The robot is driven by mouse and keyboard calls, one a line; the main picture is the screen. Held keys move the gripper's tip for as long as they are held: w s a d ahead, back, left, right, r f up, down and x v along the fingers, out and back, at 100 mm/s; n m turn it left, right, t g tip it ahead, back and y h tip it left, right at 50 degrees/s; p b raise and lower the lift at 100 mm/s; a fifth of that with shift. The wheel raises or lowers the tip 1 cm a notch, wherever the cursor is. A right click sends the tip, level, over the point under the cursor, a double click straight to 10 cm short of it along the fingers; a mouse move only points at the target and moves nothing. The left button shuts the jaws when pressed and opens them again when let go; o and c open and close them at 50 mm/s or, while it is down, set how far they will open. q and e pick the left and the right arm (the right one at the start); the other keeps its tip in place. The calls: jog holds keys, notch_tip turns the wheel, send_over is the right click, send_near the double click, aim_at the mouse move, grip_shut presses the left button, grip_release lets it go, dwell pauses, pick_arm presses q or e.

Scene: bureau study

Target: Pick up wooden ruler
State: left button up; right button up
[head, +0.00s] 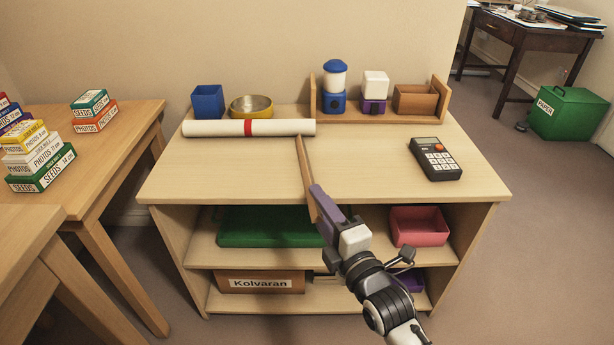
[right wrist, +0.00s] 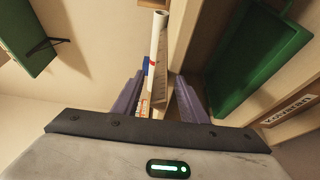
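The wooden ruler (head: 302,160) is a thin brown strip. It lies on the tabletop, its far end by the white roll, and its near end reaches past the front edge. My right gripper (head: 322,205) is at that front edge, with its purple finger right beside the ruler's near part. In the right wrist view, the two fingers (right wrist: 160,90) stand apart, and a wood-coloured strip (right wrist: 173,103) shows between them, with gaps at the sides. I see no firm contact. My left gripper is not in view.
The table (head: 390,185) also bears a white roll (head: 215,128) with a red band, a calculator (head: 435,160), a blue cup (head: 208,102) and a yellow bowl (head: 251,107). A green tray (head: 265,232) and a pink bin (head: 418,228) sit on the shelf below.

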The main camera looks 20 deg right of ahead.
jog(key=shift+w, duration=0.15)
grip_shut()
